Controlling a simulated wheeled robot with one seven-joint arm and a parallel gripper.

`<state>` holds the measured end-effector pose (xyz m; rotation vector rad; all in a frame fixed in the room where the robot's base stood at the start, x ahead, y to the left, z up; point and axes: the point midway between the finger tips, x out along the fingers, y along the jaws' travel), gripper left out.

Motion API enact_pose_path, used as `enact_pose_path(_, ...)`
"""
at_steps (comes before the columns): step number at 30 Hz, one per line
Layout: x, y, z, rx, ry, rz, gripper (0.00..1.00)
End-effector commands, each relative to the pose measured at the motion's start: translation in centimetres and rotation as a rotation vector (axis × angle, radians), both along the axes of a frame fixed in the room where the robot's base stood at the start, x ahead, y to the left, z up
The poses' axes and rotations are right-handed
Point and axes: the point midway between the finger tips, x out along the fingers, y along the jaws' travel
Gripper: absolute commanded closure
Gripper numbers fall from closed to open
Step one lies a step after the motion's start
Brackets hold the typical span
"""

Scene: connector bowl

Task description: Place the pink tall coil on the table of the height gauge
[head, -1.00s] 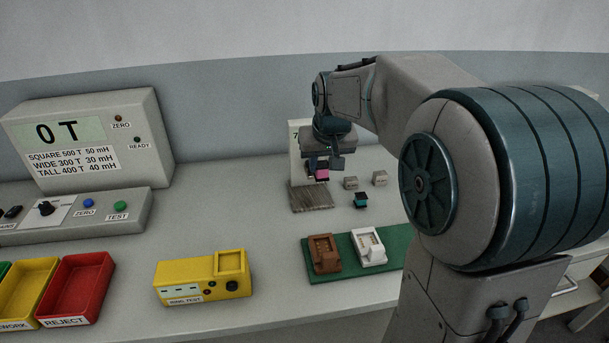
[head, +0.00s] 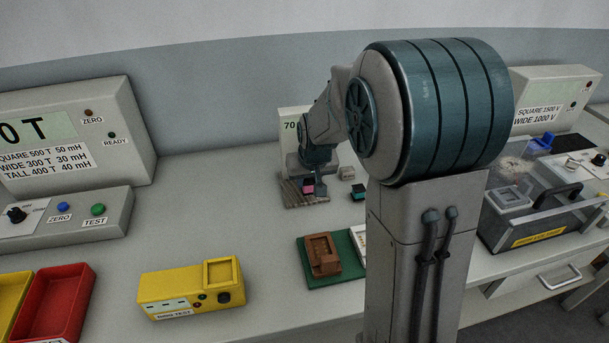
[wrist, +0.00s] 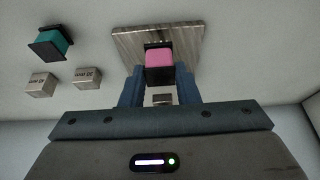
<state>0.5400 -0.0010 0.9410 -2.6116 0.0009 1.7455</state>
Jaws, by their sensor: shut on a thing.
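The pink coil (wrist: 159,66) has dark end flanges and sits between the two blue fingers of my gripper (wrist: 160,88) in the wrist view. In the head view my gripper (head: 309,188) is at the back of the bench, with the pink coil (head: 308,190) at its tip. The fingers are shut on the coil. The height gauge's grey table (wrist: 185,40) lies behind and below the coil in the wrist view; it also shows in the head view (head: 292,198) under the gripper. I cannot tell whether the coil touches it.
A teal coil (wrist: 55,43) and two grey blocks (wrist: 41,84) lie beside the gauge table. A green mat (head: 325,277) holds a brown fixture (head: 322,254). A yellow tester (head: 190,287) and red tray (head: 62,302) stand in front left. A dark-framed unit (head: 535,215) stands at right.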

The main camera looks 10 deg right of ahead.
Motion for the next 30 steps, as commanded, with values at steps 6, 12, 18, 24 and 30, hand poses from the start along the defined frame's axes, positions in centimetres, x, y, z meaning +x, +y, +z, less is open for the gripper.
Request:
enact_pose_path(6, 0.9, 0.0, -0.8, 0.0, -0.001, 0.0, 0.94)
enact_pose_path(12, 3.8, 0.0, -0.7, 0.0, 0.001, 0.001, 0.94)
enact_pose_path(18, 4.0, 0.0, -2.0, 0.0, 0.001, 0.001, 0.94)
enact_pose_path(24, 4.0, 0.0, -2.1, 0.0, 0.0, 0.001, 0.94)
enact_pose_path(30, 4.0, 0.0, -2.4, 0.0, 0.0, 0.001, 0.58)
